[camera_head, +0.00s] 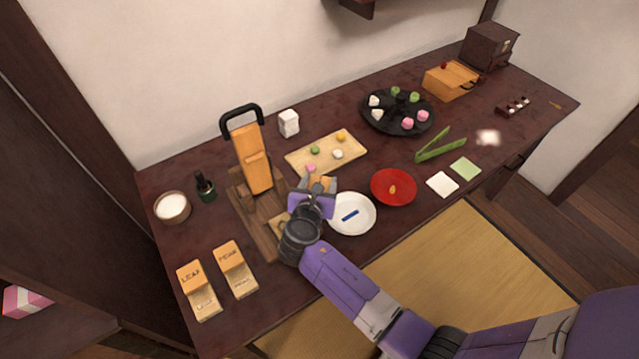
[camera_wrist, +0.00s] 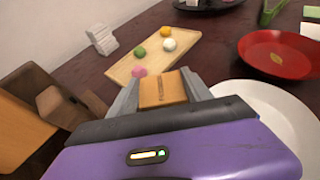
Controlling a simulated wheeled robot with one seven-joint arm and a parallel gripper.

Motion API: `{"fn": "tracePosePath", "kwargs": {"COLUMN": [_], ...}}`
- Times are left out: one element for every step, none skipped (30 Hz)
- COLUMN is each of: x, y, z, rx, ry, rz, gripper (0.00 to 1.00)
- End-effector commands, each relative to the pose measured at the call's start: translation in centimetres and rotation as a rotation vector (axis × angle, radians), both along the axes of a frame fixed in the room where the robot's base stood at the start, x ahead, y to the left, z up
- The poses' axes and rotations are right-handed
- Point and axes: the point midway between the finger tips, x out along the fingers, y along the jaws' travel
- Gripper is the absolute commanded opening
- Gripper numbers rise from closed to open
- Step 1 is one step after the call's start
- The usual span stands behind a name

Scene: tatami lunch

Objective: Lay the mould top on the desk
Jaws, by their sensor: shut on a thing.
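The mould top looks to be the small orange-brown wooden block (camera_wrist: 162,90) between the fingers of my gripper (camera_wrist: 165,97). The gripper is shut on it. In the head view my gripper (camera_head: 320,187) is over the dark desk (camera_head: 375,160), between the wooden press (camera_head: 252,160) and the white plate (camera_head: 362,226), and the block's orange end shows at its tip. I cannot tell how high the block is above the desk. A light wooden piece (camera_head: 279,222) on the press base is partly hidden by my arm.
A wooden board (camera_head: 300,157) with several coloured sweets lies just behind the gripper. A red dish (camera_head: 393,187) stands to the right. Moulds marked LEAF (camera_head: 195,277) and PEAK (camera_head: 230,255) lie front left. Bare desk shows between these moulds and the white bowl (camera_head: 172,207).

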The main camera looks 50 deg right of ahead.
Motion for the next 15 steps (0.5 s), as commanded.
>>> {"fn": "tracePosePath", "kwargs": {"x": [0.04, 0.05, 0.05, 0.05, 0.05, 0.05, 0.05, 0.04, 0.04, 0.04, 0.04, 0.05, 0.05, 0.05, 0.05], "y": [0.00, 0.00, 0.00, 0.00, -0.01, -0.01, 0.00, 0.00, -0.01, -0.01, -0.01, -0.01, -0.01, -0.01, -0.01], "z": [-0.16, -0.13, -0.07, -0.07, -0.06, -0.06, -0.07, -0.14, -0.25, -0.35, -0.42, -0.52, -0.60, -0.67, -0.77], "rx": [-0.001, 0.000, 0.000, 0.000, 0.000, 0.000, 0.000, 0.000, 0.000, 0.000, 0.000, -0.001, -0.001, -0.001, -0.001], "ry": [-0.001, -0.002, -0.002, -0.002, -0.002, -0.002, -0.002, -0.002, -0.001, -0.001, -0.001, -0.002, -0.002, -0.002, -0.002], "rz": [0.001, 0.001, 0.001, 0.001, 0.001, 0.001, 0.001, 0.001, 0.000, 0.000, 0.000, 0.001, 0.001, 0.001, 0.001], "gripper": [0.19, 0.19, 0.19, 0.19, 0.19, 0.19, 0.19, 0.19, 0.19, 0.19, 0.19, 0.19, 0.19, 0.19, 0.19]}}
